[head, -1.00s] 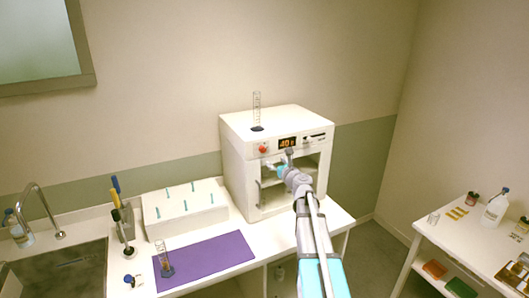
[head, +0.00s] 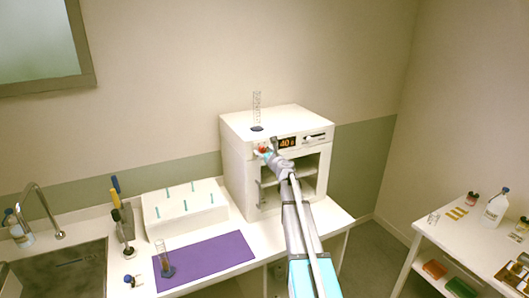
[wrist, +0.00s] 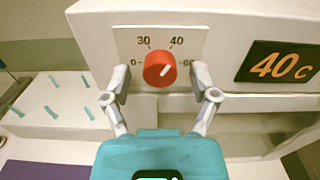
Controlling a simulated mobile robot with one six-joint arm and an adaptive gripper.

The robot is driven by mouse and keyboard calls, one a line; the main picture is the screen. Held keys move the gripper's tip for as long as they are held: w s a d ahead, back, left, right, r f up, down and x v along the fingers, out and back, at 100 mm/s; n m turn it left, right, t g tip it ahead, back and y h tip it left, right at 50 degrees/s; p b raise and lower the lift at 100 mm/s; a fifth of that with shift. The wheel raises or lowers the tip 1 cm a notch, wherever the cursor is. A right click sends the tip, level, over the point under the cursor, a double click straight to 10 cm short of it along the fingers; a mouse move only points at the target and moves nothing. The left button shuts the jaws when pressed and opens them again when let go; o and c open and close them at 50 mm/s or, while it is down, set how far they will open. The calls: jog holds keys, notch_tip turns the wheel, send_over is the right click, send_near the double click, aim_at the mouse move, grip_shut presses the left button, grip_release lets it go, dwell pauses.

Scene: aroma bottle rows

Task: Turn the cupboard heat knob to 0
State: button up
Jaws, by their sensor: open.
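The red heat knob (wrist: 159,68) is on a white dial plate (wrist: 196,42) marked 0, 30, 40 and 60, on the cupboard's upper front. A pale mark shows on the knob's face; its exact heading is hard to tell. The cupboard display (wrist: 277,62) reads 40 C. My gripper (wrist: 160,77) is open, with one finger on each side of the knob and visible gaps between. In the head view my gripper (head: 267,153) is at the white cupboard (head: 240,160), partly covering the knob (head: 263,148).
A clear cylinder (head: 257,107) stands on the cupboard top. Left of the cupboard are a white rack (head: 185,212) with teal pegs and a purple mat (head: 205,260) bearing another cylinder (head: 165,258). A side table (head: 480,240) stands at right.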

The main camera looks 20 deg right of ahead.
jog(key=shift+c, duration=0.2)
jog(key=shift+d, duration=0.1)
grip_shut()
jog(key=shift+n, duration=0.4)
jog(key=n, duration=0.4)
jog(key=shift+n, duration=0.3)
jog(key=n, duration=1.2)
jog(key=shift+n, duration=0.4)
jog(key=n, duration=0.5)
jog(key=shift+n, duration=0.4)
jog(key=shift+s, duration=0.1)
